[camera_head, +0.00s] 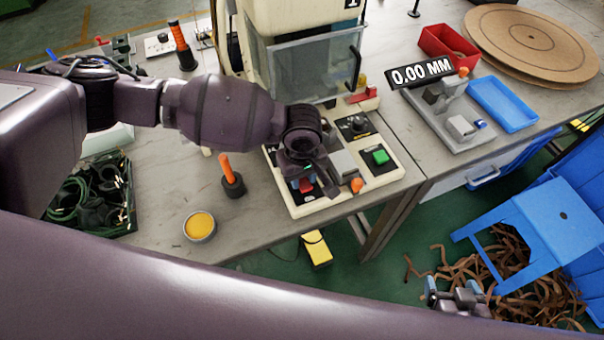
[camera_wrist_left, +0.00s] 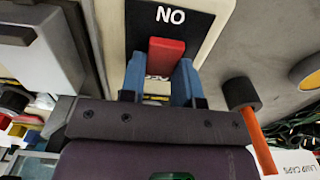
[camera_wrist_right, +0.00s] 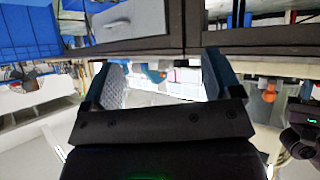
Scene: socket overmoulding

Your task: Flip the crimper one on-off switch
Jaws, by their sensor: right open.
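The crimper (camera_head: 391,176) is the pale machine at the middle of the bench, with a panel at its front. My right gripper (camera_wrist_right: 164,85) is open and empty, low at the right in the head view (camera_head: 456,292), away from the crimper.
The crimper panel also has a green button (camera_head: 380,157) and an orange knob (camera_head: 357,185). An orange-handled tool (camera_head: 229,177) and a yellow-filled tin (camera_head: 200,226) stand to its left. A gauge (camera_head: 462,128) and blue tray (camera_head: 503,104) lie right.

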